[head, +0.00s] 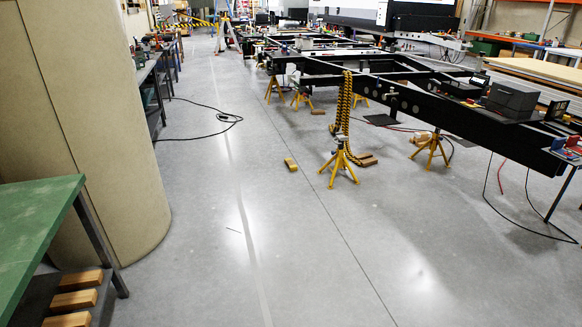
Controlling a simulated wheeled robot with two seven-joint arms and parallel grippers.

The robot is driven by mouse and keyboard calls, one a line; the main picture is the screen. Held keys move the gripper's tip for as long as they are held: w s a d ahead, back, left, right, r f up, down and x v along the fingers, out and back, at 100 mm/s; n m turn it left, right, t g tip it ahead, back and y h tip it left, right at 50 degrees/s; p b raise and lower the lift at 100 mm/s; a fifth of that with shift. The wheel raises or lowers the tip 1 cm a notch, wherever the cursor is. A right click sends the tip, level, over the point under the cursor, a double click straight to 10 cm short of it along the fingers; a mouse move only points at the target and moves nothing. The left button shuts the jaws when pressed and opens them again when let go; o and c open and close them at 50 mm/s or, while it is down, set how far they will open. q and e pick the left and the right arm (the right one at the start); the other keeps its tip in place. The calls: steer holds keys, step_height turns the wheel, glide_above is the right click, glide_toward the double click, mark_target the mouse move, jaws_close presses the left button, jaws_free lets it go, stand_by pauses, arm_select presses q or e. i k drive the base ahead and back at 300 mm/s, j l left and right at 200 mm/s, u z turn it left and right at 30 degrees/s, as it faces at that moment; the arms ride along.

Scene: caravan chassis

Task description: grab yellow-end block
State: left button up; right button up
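A small wooden block (290,164) lies alone on the grey floor near the middle of the head view. It has a yellowish look, and at this size I cannot tell its end colour for sure. More wooden blocks (367,160) lie on the floor just right of the yellow jack stand. Several wooden blocks (77,299) rest on the lower shelf of the green-topped bench at the lower left; their end colours are unclear. Neither of my grippers shows in this view.
A yellow jack stand (340,165) stands under a hanging yellow-black chain (344,105). The black caravan chassis (420,98) runs across the right. The green bench (35,215) and a beige rounded panel (100,130) fill the left. A black cable (225,118) lies on the floor. The front floor is clear.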

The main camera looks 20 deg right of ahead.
mark_target(290, 165)
steer(key=i+l+z, duration=0.1)
steer(key=i, duration=2.15)
steer(key=i+z, duration=0.1)
steer(key=i, duration=0.65)
steer(key=i+j+z, duration=0.15)
steer(key=i, duration=0.6)
steer(key=i+j+z, duration=0.1)
steer(key=i, duration=0.7)
